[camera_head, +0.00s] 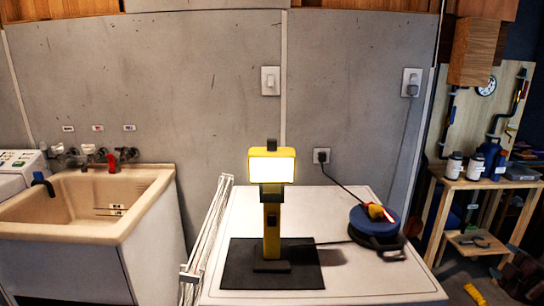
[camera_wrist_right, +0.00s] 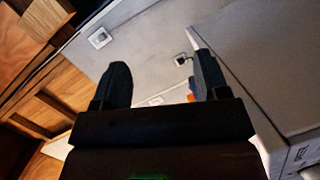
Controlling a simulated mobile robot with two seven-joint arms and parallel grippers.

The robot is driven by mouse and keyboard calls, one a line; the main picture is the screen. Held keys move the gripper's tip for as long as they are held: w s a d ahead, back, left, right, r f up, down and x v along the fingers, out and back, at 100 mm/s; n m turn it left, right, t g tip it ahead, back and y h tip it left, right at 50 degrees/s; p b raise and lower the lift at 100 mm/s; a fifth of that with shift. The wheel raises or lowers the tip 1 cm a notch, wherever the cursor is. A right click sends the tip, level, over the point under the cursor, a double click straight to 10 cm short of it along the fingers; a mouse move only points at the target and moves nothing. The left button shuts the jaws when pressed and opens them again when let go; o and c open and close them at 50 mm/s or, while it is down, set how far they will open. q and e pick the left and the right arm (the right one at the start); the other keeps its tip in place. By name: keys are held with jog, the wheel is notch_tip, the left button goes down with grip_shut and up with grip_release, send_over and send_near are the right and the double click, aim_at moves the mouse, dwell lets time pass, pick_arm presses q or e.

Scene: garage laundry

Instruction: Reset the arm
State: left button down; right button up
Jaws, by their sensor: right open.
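My right gripper (camera_wrist_right: 160,72) shows in the right wrist view with its two dark fingers spread apart. Nothing is held between them. Past the fingers are the grey wall and a blue and orange patch, partly hidden by the right finger. I cannot make out either gripper in the head view, and my left gripper is in neither view.
A lit yellow work lamp (camera_head: 272,205) stands on a black mat (camera_head: 305,277) on a white top (camera_head: 237,222). A blue cable reel (camera_head: 375,222) is at right, its cable running to a wall socket (camera_head: 321,156). A sink (camera_head: 90,200) stands left, a wooden workbench (camera_head: 437,176) right.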

jog(key=s+a+f+m+g+y, duration=0.2)
jog(key=s+a+f+m+g, duration=0.35)
jog(key=s+a+f, duration=1.2)
jog(key=s+a+f+m+y+p, duration=0.1)
jog(key=s+a+m, duration=0.4)
jog(key=s+a, duration=0.9)
jog(key=shift+s+f+p, duration=0.2)
jog(key=shift+s+p, duration=0.35)
jog(key=shift+s, duration=0.35)
jog(key=shift+f+t, duration=0.1)
jog(key=shift+t, duration=0.15)
